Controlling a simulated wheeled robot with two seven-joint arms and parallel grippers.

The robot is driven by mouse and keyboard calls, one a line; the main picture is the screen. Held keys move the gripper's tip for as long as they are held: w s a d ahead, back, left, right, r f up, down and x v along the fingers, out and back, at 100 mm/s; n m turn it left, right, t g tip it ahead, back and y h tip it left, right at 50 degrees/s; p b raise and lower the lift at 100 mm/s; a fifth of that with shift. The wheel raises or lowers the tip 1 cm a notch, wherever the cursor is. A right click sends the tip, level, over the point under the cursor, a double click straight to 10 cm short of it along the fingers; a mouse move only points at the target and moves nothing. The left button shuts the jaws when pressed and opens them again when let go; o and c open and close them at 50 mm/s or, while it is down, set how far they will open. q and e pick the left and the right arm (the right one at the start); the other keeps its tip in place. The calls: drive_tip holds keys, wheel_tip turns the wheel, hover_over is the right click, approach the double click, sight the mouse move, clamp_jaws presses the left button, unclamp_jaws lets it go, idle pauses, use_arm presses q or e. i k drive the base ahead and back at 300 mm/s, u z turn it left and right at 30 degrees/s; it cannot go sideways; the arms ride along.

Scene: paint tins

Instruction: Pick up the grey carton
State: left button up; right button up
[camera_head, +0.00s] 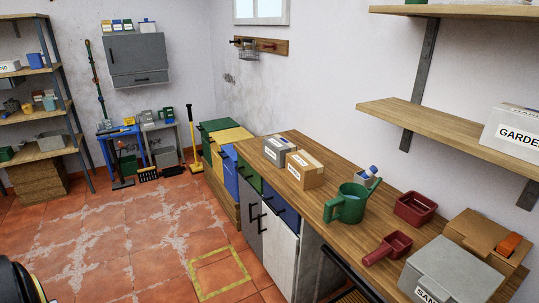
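A grey carton (279,147) with a white label stands on the wooden worktop (335,172), towards its far end. A brown carton (306,174) with a white label stands close to it on the near right side and hides part of it. Neither of my grippers shows in the head view.
On the worktop are a green watering can (350,207), a red bin (415,208), a red scoop (387,249), a grey box marked SAND (452,271) and a brown box (474,234). A wall shelf (455,128) overhangs the right side. Open tiled floor (150,235) lies left.

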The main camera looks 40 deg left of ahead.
sight(275, 147)
drive_tip(key=u, duration=0.8)
drive_tip(key=i, duration=0.9)
drive_tip(key=u, duration=0.4)
